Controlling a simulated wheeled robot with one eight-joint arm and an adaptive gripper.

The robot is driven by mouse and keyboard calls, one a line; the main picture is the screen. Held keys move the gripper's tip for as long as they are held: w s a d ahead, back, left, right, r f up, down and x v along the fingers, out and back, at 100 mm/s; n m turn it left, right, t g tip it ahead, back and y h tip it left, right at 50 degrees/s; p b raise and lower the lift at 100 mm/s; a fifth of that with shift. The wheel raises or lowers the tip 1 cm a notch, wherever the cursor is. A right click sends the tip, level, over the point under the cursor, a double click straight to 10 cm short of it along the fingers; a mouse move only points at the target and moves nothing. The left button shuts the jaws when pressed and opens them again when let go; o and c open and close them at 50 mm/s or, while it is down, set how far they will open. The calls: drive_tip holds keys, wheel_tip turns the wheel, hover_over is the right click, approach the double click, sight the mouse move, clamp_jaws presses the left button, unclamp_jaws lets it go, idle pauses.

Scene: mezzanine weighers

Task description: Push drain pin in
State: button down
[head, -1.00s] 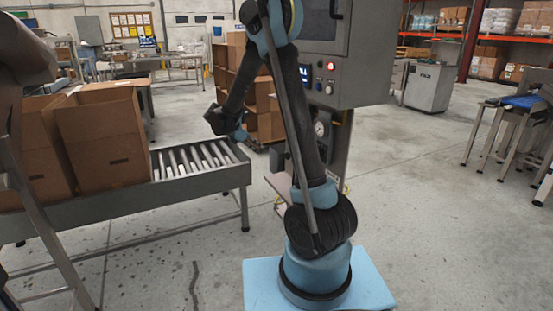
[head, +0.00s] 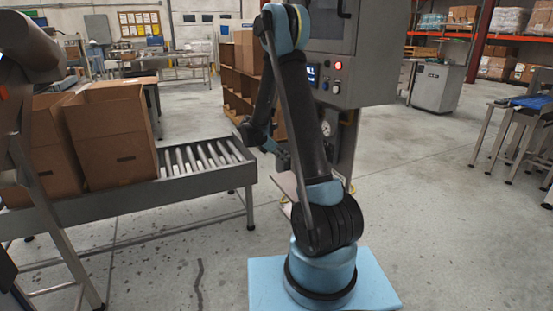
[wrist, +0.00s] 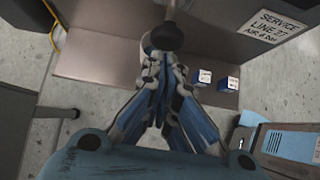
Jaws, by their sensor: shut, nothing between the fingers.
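In the wrist view my gripper (wrist: 158,70) is shut and empty, its fingers together over a brownish-grey shelf. A dark round knob (wrist: 167,37) shows just beyond the fingertips, with a greyish rod behind it; whether it is the drain pin, and whether the fingers touch it, I cannot tell. A dark bar with a black end (wrist: 55,112) juts in from the left edge. In the head view my gripper (head: 282,160) is small and partly hidden behind my arm, beside the grey machine (head: 352,70). No drain pin can be made out there.
Two small white-and-blue boxes (wrist: 216,81) sit on the shelf right of my fingers. A grey panel with a service sign (wrist: 274,26) stands at the upper right. A roller conveyor (head: 205,185) with open cartons (head: 112,140) lies left of my arm.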

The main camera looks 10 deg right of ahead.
drive_tip(key=shift+w+d, duration=0.1)
drive_tip(key=shift+d, duration=0.2)
drive_tip(key=shift+w+d, duration=0.25)
drive_tip(key=shift+d, duration=0.5)
drive_tip(key=shift+w+d, duration=0.25)
drive_tip(key=shift+d, duration=0.45)
drive_tip(key=shift+a, duration=0.1)
drive_tip(key=a+f+v, duration=0.2)
drive_tip(key=v, duration=1)
drive_tip(key=shift+s+a+r, duration=0.2)
drive_tip(key=shift+s+r, duration=0.05)
drive_tip(key=shift+s, duration=0.15)
